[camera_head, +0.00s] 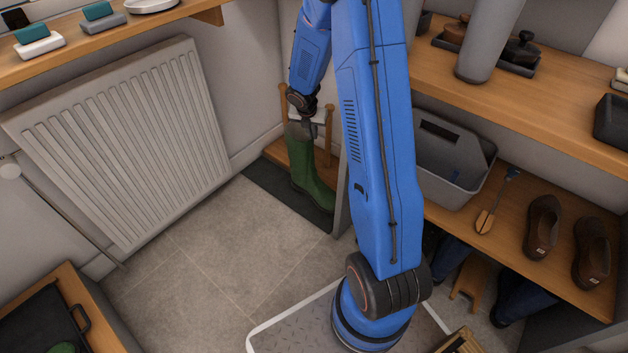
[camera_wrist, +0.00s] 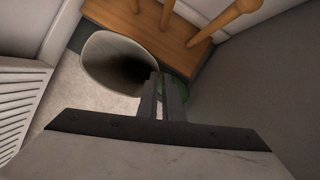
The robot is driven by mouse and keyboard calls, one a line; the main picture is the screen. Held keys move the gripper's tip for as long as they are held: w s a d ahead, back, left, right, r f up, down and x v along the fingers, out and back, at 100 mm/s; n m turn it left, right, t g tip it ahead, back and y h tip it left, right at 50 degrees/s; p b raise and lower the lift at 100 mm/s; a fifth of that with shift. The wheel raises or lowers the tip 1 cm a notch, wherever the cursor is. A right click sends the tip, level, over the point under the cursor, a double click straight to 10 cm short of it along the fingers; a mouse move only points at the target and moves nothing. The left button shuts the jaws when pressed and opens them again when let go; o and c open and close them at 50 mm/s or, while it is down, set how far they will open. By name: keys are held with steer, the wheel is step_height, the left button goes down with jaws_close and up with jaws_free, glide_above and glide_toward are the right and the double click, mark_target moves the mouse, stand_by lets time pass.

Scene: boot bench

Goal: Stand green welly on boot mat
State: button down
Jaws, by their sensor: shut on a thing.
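The green welly (camera_head: 302,165) is upright in the head view, its toe towards the lower right. My gripper (camera_head: 306,130) is shut on the rim of its shaft from above. In the wrist view the fingertips (camera_wrist: 163,92) pinch the rim beside the grey-lined opening of the welly (camera_wrist: 103,68). The dark boot mat (camera_head: 268,188) lies on the floor between the radiator wall and a grey panel. The welly's foot shows over the mat. I cannot tell whether its sole touches it.
A wooden rack with pegs (camera_head: 329,135) stands behind the welly. A radiator (camera_head: 125,140) is on the left wall. The grey panel (camera_head: 342,200) closes in the right side. A grey caddy (camera_head: 440,180) and brown shoes (camera_head: 543,225) sit on the right bench. Tiled floor in front is clear.

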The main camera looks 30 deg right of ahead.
mark_target(312, 147)
steer(key=shift+f, duration=4.3)
steer(key=c, duration=1.9)
jaws_free()
steer(key=shift+f, duration=0.1)
steer(key=v, duration=1.2)
